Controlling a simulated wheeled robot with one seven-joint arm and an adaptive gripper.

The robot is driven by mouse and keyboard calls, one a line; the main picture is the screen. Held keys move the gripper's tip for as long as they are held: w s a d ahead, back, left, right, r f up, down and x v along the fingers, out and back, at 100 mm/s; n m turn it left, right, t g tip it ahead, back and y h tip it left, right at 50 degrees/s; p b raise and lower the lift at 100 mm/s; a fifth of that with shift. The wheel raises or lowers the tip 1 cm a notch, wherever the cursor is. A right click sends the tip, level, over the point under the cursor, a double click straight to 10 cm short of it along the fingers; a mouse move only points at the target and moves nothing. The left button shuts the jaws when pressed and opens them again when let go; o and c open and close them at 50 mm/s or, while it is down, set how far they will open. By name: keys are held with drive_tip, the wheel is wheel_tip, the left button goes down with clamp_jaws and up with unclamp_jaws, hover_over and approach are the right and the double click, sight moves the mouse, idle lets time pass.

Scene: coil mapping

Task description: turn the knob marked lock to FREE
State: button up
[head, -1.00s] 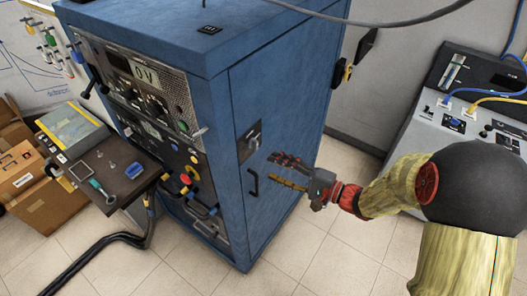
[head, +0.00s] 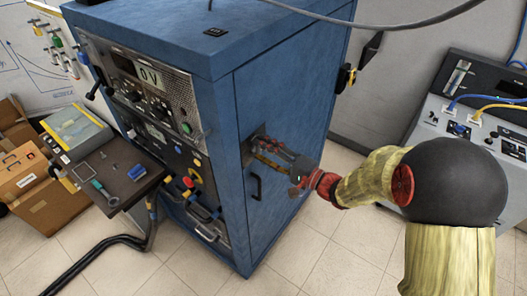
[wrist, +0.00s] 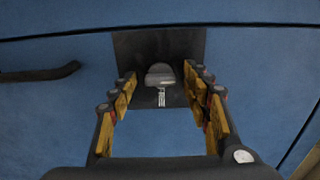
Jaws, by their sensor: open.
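The lock knob (wrist: 160,74) is a grey knob on a dark plate (wrist: 128,48) on the side of the blue cabinet. In the head view my gripper (head: 257,148) reaches the plate at the cabinet's side and hides the knob.
The blue cabinet (head: 290,75) carries a black door handle (head: 255,184) below the plate. A shelf (head: 125,190) with small tools juts from its front. A grey console (head: 480,125) with blue and yellow cables stands at right. Tiled floor is clear between them.

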drive_tip(key=shift+c, duration=1.3)
drive_tip(key=c, duration=0.8)
drive_tip(key=shift+c, duration=0.3)
